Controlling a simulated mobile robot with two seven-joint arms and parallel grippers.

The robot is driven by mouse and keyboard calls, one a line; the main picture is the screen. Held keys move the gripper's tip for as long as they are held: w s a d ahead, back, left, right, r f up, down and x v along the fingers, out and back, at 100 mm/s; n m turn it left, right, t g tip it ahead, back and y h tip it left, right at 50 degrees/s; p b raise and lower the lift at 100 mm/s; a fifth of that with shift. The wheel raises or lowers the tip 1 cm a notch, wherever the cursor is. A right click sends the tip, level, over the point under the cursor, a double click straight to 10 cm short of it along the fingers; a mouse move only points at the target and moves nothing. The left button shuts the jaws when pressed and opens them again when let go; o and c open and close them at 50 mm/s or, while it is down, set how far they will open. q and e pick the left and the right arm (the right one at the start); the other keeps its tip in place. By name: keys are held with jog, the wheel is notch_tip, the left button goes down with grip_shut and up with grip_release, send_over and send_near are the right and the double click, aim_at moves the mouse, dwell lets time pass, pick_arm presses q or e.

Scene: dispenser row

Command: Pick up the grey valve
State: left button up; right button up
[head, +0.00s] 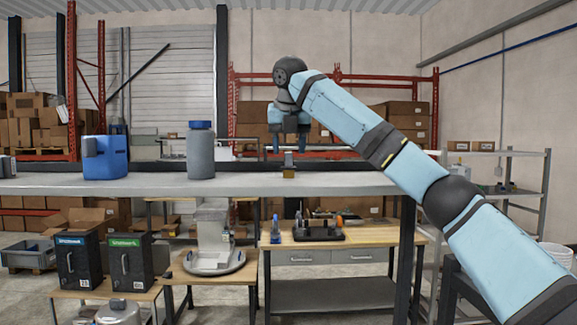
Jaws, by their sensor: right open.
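A small item with a dark grey upper part and a brass-coloured lower part, which looks like the grey valve (289,160), stands on the pale shelf (345,180) near its front edge. My right gripper (289,149) comes in from the right and points down above the valve. Its fingers are apart, one to each side of the valve in the picture, with nothing between them that I can see. I cannot tell whether the fingertips are level with the valve's top in depth. My left gripper is out of view.
A grey bottle with a blue cap (200,152) and a blue jug (105,158) stand on the shelf to the left. The shelf is clear to the valve's right. Below are a workbench (365,239) and two black boxes (78,262).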

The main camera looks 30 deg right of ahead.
aim_at(289, 155)
jog(key=x, duration=0.3)
jog(key=shift+w+d, duration=0.1)
jog(key=shift+w, duration=0.1)
jog(key=shift+s, duration=0.1)
jog(key=shift+s+r, duration=0.1)
grip_shut()
notch_tip(289, 155, up, 19)
jog(key=shift+r, duration=0.25)
